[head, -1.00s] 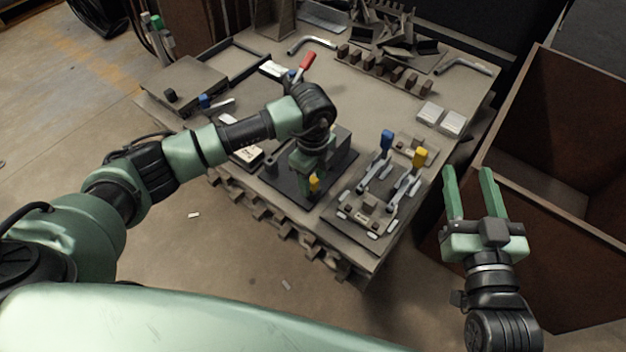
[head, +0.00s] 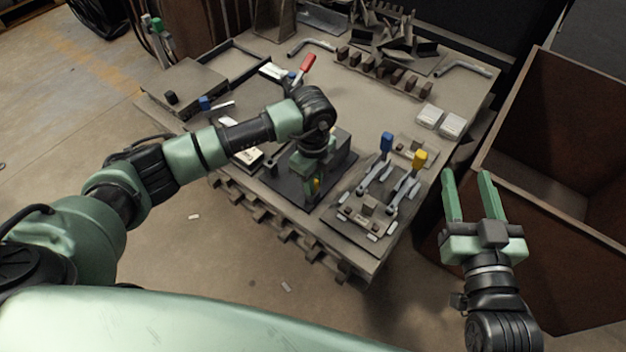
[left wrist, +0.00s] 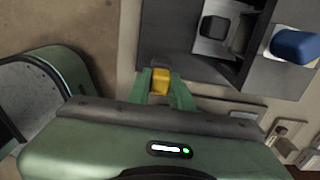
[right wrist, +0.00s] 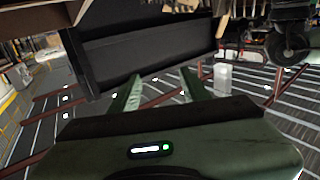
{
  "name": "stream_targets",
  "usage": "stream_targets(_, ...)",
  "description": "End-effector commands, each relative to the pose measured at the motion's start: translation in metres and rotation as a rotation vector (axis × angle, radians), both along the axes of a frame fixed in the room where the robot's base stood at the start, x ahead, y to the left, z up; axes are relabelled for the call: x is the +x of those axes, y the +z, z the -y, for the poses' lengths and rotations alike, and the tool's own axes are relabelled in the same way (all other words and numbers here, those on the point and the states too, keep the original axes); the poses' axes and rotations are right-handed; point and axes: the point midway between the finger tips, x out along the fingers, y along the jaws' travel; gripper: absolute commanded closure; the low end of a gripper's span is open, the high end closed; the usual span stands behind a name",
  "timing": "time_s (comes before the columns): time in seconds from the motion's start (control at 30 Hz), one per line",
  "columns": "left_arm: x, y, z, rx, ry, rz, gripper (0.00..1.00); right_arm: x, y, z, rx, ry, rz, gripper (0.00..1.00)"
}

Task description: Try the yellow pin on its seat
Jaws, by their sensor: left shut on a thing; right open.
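My left gripper (head: 314,187) is shut on the yellow pin (left wrist: 160,82), which shows between its two green fingers in the left wrist view. It hangs over the front part of a dark base plate (head: 284,184) with a raised grey block (head: 343,139). The pin's lower end and its seat are hidden, so I cannot tell whether the pin touches the seat. My right gripper (head: 468,199) is open and empty, right of the table's corner; its spread fingers also show in the right wrist view (right wrist: 160,86).
Right of the dark plate is a fixture plate (head: 345,226) with toggle clamps, one blue-handled (head: 386,143) and one yellow-handled (head: 420,160). A red-handled tool (head: 307,63) lies behind the left arm. A large brown bin (head: 560,130) stands right of the table.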

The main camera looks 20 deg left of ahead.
Motion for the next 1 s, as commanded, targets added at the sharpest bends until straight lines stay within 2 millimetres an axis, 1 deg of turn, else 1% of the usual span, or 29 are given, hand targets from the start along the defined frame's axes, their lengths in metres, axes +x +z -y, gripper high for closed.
stream_targets(0.5, 0.0, 0.005, 0.0, 0.0, 0.0, 0.0, 1.0, -0.005, -0.025, 0.006, -0.028, -0.012, -0.117, 0.53)
stream_targets(1.0, 0.0, 0.01, 0.0, 0.0, 0.0, 0.0, 1.0, -0.009, -0.041, 0.009, -0.052, -0.016, -0.207, 0.53)
